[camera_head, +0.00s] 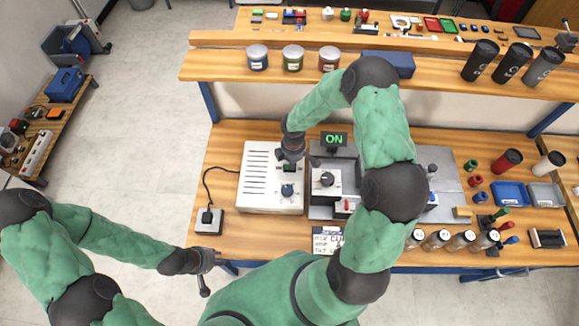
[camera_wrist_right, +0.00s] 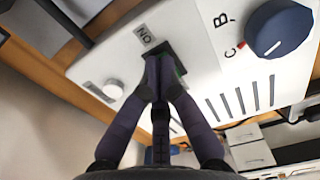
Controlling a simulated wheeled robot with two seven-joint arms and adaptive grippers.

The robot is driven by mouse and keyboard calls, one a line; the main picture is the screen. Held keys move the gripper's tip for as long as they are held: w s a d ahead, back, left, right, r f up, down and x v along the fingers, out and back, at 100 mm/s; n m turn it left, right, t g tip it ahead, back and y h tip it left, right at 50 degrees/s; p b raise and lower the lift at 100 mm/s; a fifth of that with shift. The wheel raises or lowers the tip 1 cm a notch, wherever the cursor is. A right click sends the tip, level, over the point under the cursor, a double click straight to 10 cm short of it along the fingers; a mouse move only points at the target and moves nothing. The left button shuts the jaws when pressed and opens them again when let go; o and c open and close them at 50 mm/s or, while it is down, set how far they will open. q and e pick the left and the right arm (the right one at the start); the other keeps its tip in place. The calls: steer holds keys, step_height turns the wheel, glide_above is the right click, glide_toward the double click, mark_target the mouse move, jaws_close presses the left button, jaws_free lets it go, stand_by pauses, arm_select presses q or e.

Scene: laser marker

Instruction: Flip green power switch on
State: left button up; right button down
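The white power box (camera_head: 257,195) stands on the workbench, with vent slots, a blue knob (camera_head: 288,190) and a dark-framed green switch (camera_head: 289,168). My right gripper (camera_head: 293,156) is just above the switch in the head view. In the right wrist view its fingertips (camera_wrist_right: 158,75) are together at the switch frame and cover most of the switch. A sliver of green (camera_wrist_right: 180,66) shows beside them. I cannot tell whether they press on it. A small dark display (camera_head: 334,139) reads "ON" in green. My left gripper (camera_head: 205,283) hangs beside the bench's left front edge, away from the box.
A grey machine plate with a dial unit (camera_head: 326,180) is right of the box, partly behind my right arm. A cable runs from the box to a socket (camera_head: 208,221). Jars, cups, and blue (camera_head: 509,195) and grey trays fill the right side. A shelf (camera_head: 225,66) spans the back.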

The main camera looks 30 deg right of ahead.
steer(key=shift+r+p, duration=0.4)
steer(key=shift+r, duration=0.05)
steer(key=shift+r+p, duration=2.1)
steer(key=shift+r, duration=0.95)
